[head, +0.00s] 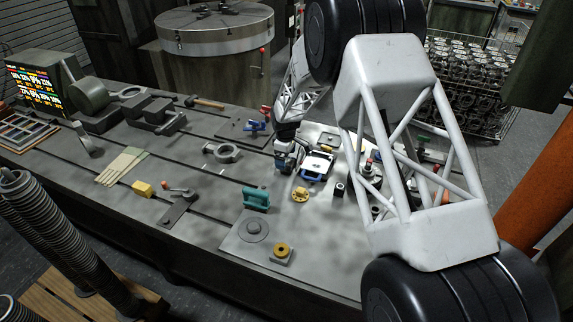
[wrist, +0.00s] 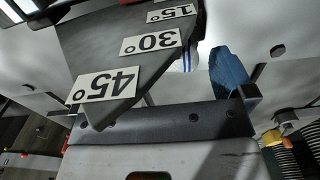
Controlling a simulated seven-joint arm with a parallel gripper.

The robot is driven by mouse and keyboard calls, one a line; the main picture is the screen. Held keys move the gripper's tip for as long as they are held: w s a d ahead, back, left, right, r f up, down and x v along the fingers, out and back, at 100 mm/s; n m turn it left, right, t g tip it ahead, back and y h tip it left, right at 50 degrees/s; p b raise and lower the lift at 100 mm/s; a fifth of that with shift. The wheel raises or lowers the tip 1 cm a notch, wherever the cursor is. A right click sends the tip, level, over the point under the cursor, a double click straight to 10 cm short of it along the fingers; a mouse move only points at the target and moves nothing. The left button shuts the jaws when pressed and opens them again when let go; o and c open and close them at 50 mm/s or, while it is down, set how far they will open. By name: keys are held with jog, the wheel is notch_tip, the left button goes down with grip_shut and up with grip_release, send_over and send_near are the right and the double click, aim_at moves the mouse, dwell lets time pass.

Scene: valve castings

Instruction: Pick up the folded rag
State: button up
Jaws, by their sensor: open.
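A pale, flat piece with a blue edge (head: 319,163), which looks like the folded rag, lies on the grey bench in the head view. My gripper (head: 286,164) is just left of it, low over the bench. The jaws are open, and I see nothing held between them. In the wrist view a small white and blue striped part (wrist: 187,60), likely the rag, shows behind a dark plate marked 15°, 30° and 45° (wrist: 125,65). This plate hides most of the middle of that view. Whether my gripper touches the rag cannot be told.
A blue piece (wrist: 229,68) stands right of the marked plate in the wrist view. On the bench are a yellow flanged part (head: 300,195), a teal block (head: 256,198), a grey ring casting (head: 222,153) and a lever clamp (head: 178,200).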

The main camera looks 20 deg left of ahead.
jog(key=shift+f, duration=1.25)
jog(key=c, duration=0.9)
